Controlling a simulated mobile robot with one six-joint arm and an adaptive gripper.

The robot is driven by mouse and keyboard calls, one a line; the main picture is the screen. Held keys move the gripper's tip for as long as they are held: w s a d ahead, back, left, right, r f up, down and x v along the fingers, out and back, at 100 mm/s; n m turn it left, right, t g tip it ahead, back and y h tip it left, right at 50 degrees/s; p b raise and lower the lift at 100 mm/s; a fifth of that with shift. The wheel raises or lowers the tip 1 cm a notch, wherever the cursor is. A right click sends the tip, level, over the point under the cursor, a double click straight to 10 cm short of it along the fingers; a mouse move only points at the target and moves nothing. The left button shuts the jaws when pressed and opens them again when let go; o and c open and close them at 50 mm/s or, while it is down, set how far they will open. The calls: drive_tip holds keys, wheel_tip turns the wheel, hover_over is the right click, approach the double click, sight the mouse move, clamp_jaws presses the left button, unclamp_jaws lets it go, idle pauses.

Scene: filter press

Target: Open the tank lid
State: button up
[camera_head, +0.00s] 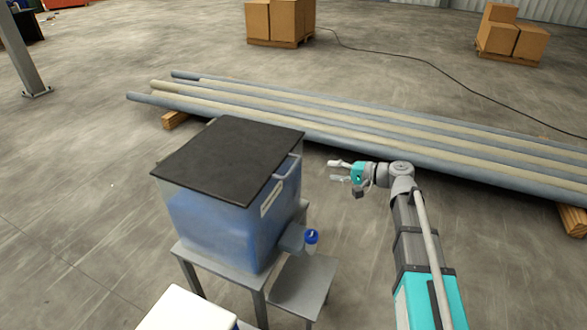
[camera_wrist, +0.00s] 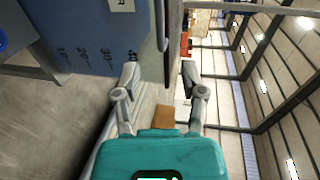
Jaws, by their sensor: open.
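The tank (camera_head: 225,225) is a translucent box of blue liquid on a grey metal stand. Its flat black lid (camera_head: 232,155) lies closed on top. A pale bar handle (camera_head: 289,168) sits at the lid's right edge. My gripper (camera_head: 334,171) is open and empty, to the right of the tank and apart from the handle. In the wrist view the open fingers (camera_wrist: 160,72) point toward the tank side (camera_wrist: 85,35), which shows sideways with volume marks. The grey handle (camera_wrist: 162,28) lies ahead between the finger lines, beside the lid's dark edge (camera_wrist: 174,40).
Long pipes (camera_head: 350,125) lie on wooden blocks behind. A white box top (camera_head: 187,310) is at the front. Cartons (camera_head: 280,20) stand far back. Floor beside my arm is clear.

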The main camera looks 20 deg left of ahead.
sight(293, 166)
drive_tip(key=shift+a, duration=0.15)
drive_tip(key=b+x, duration=0.2)
drive_tip(key=x, duration=1.1)
drive_tip(key=shift+w+a+f+b, duration=0.1)
drive_tip(key=shift+a+b, duration=0.15)
drive_tip(key=shift+b, duration=0.15)
drive_tip(key=shift+c, duration=0.3)
clamp_jaws()
